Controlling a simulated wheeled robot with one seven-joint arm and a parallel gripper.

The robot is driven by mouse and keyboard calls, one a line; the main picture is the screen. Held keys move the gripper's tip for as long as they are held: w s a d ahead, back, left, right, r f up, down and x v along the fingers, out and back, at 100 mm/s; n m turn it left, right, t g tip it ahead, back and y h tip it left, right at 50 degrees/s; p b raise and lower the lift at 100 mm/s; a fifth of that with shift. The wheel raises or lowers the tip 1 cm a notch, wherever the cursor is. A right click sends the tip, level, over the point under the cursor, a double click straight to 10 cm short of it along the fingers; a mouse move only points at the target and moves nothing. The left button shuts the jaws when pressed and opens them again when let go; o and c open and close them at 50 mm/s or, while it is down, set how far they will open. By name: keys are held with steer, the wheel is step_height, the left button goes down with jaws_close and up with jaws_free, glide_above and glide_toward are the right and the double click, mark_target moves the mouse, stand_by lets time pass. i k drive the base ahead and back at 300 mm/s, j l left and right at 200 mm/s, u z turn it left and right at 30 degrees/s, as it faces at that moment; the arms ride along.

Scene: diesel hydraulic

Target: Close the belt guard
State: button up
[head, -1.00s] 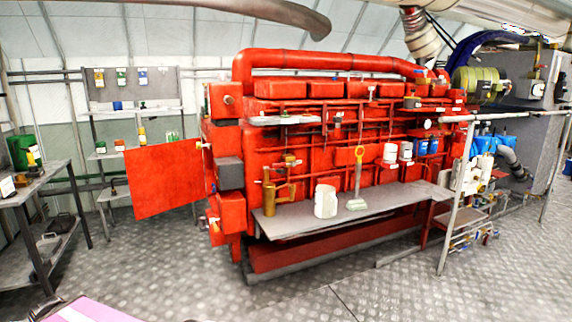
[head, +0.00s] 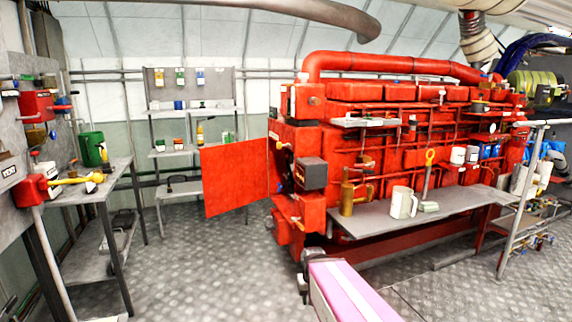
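The belt guard (head: 235,180), a flat red panel, stands swung out to the left from the left end of the red engine (head: 400,140). It hangs upright and open, with its right edge close to the engine end. In the gap beside it, small dark parts show on the engine end, too small to make out. A pink-topped link of my arm reaches up from the bottom middle, in front of the engine's lower left corner. My gripper fingers cannot be made out in this view. Nothing of mine is seen touching the guard.
A grey workbench (head: 85,190) with a green can (head: 92,149) stands at the left. Shelves (head: 190,150) stand behind the guard. A grey ledge (head: 440,212) with a white mug (head: 403,203) juts from the engine front. The patterned floor (head: 200,270) before the guard is clear.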

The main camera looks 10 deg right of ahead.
mark_target(234, 175)
steer(key=i+j, duration=0.15)
steer(key=j, duration=0.25)
steer(key=i+j, duration=0.15)
steer(key=j, duration=0.25)
steer(key=i+j+z, duration=0.1)
steer(key=j, duration=0.25)
steer(key=i, duration=0.1)
